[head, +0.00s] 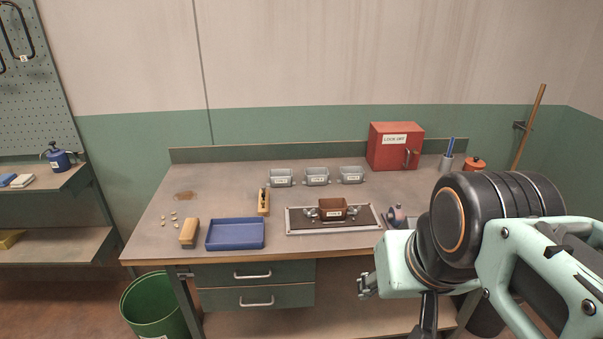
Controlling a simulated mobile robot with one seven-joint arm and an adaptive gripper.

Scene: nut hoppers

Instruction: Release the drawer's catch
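Two green-grey drawers hang under the left half of the workbench, an upper drawer (225,274) and a lower drawer (230,299), each with a pale bar handle. Both look closed. A small metal piece (184,273) sits at the left end of the upper drawer, by the bench leg. It may be the catch, but it is too small to tell its state.
The bench top (150,228) holds a blue tray (236,246), a wooden block (189,233), a brown hopper (333,209) on a framed plate, several grey bins and a red box (386,155). A green bucket (150,308) stands below left of the drawers.

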